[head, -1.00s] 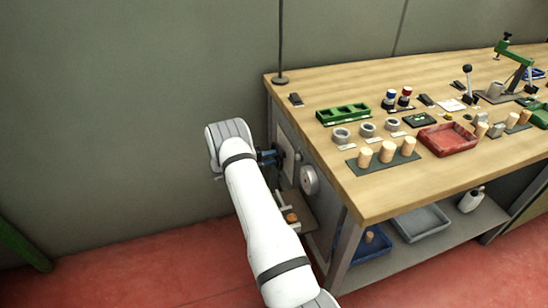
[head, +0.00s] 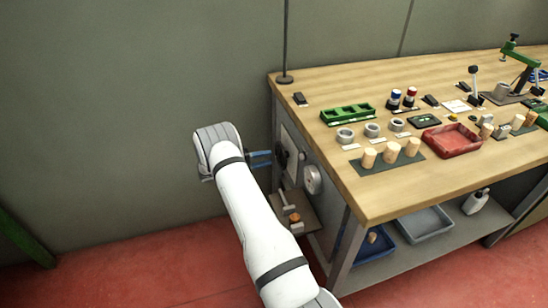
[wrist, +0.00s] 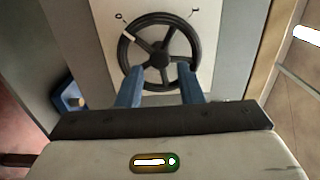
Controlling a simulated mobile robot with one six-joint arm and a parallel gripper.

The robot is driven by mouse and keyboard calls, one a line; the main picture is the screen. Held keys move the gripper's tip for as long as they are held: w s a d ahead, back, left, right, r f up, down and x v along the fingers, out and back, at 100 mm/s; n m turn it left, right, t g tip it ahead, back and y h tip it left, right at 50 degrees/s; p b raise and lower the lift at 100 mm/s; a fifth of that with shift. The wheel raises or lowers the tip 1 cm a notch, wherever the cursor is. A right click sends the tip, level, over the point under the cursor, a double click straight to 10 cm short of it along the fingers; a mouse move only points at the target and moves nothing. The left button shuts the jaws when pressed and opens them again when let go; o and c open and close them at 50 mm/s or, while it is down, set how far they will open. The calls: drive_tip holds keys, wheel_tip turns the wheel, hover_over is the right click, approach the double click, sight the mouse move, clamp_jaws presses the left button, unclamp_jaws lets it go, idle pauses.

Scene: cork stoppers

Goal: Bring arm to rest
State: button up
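My gripper (head: 262,158) is at the left end of the workbench (head: 362,212), in front of its side panel. In the wrist view its two blue fingers (wrist: 160,80) stand apart with nothing between them, so it is open. A black handwheel (wrist: 160,57) with spokes and a white mark on its rim lies just beyond the fingertips. The handwheel also shows edge-on in the head view (head: 281,156). A gap seems to lie between fingers and wheel. My white arm stretches up the picture from the bottom.
A round grey dial (head: 312,180) is on the same panel, with a small shelf (head: 305,222) below. On the bench top stand cork stoppers (head: 391,152), a red tray (head: 452,140) and a green rack (head: 347,113).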

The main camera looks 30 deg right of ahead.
drive_tip(key=shift+v, duration=1.05)
